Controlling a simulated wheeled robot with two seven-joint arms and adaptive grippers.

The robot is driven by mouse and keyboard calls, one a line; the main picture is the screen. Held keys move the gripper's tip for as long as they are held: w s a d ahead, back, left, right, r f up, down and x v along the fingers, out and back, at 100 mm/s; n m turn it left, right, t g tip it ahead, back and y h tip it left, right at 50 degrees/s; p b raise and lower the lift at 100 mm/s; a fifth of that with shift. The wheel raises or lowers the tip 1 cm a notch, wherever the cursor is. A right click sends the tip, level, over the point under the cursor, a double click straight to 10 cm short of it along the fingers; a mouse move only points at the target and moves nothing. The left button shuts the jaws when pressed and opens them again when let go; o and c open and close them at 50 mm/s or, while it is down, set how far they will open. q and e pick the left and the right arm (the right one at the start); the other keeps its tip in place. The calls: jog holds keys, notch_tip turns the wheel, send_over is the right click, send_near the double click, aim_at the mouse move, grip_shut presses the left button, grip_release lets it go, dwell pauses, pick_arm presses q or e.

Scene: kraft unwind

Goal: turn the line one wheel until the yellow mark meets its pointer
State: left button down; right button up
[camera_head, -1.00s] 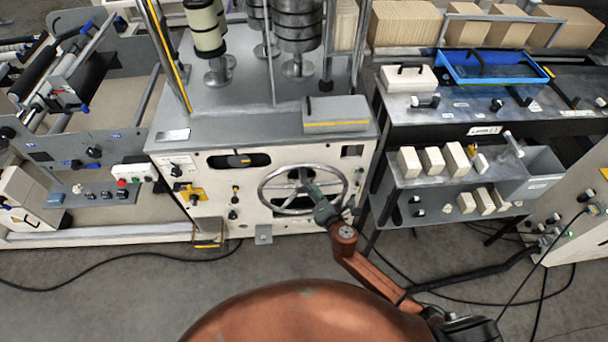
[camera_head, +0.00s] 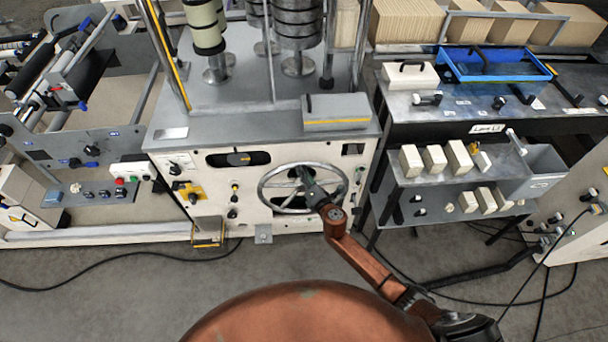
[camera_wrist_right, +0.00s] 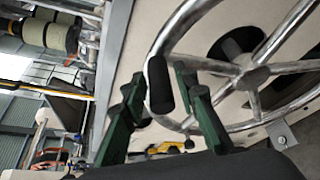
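The grey metal wheel (camera_head: 265,200) is on the cream front panel of the middle machine. Its rim, spokes and hub also show in the right wrist view (camera_wrist_right: 222,67). My right gripper (camera_head: 307,181) is in front of the wheel, inside the rim's outline in the head view. In the right wrist view its green fingers (camera_wrist_right: 160,78) are apart, on either side of a black cylindrical handle (camera_wrist_right: 159,86); I see some gap, so it looks open around it. I cannot make out a yellow mark or pointer on the wheel. My left gripper is out of view.
A slotted window (camera_head: 238,159) is above. A shelf cart (camera_head: 410,183) with pale blocks stands close on the right. Cables lie on the open grey floor.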

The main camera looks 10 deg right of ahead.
grip_shut()
dwell(0.3)
